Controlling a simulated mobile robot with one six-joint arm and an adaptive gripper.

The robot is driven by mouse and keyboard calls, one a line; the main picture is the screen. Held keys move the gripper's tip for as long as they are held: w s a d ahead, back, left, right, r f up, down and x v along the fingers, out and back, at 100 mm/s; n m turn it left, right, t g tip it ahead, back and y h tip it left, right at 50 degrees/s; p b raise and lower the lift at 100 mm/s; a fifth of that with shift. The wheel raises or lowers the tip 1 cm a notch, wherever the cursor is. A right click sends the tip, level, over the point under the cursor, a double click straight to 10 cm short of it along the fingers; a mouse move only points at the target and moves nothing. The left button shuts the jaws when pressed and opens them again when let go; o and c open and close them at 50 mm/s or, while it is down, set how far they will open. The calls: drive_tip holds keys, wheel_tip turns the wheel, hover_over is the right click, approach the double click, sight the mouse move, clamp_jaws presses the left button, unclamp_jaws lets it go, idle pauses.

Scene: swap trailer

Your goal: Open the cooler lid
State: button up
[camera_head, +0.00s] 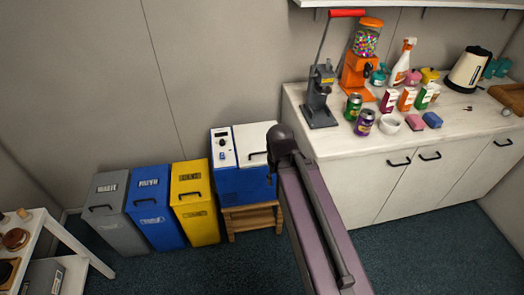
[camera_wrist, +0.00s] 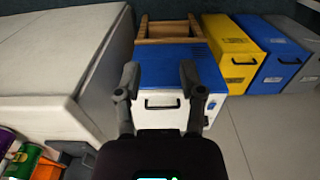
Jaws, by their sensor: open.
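The cooler (camera_head: 243,184) is a blue box with a white top, standing on a small wooden stool. Its white lid (camera_head: 250,140) lies flat and looks closed, with a dark handle (camera_head: 258,153) at the front edge. A narrow white panel with a dark display and knob (camera_head: 221,142) sits left of the lid. In the wrist view the cooler appears upside down, with its blue front (camera_wrist: 176,54) above and the black lid handle (camera_wrist: 160,103) in view. My gripper (camera_wrist: 162,78) is open and empty, its fingers on either side of the handle's line of sight. In the head view my arm hides the cooler's right side.
Grey, blue (camera_head: 155,207) and yellow (camera_head: 195,203) bins stand left of the cooler. A white counter (camera_head: 420,147) with bottles, cans and machines stands close on its right. A white shelf rack (camera_head: 55,228) is at the far left. Carpet in front is clear.

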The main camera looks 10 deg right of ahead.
drive_tip(key=shift+w+d, duration=0.1)
drive_tip(key=w+f+n+t+b, duration=0.2)
drive_tip(key=w+n, duration=1.6)
drive_tip(key=w, duration=0.7)
drive_tip(key=shift+w+d, duration=0.35)
drive_tip(key=shift+w, duration=0.05)
drive_tip(key=shift+f+b, duration=0.15)
drive_tip(key=shift+b, duration=0.2)
drive_tip(key=b, duration=1.3)
approach(262, 150)
drive_tip(key=s+f, duration=0.1)
drive_tip(key=f, duration=0.1)
drive_tip(key=s+a+f, duration=0.1)
drive_tip(key=s+f, duration=0.1)
drive_tip(key=shift+s+f, duration=0.3)
clamp_jaws()
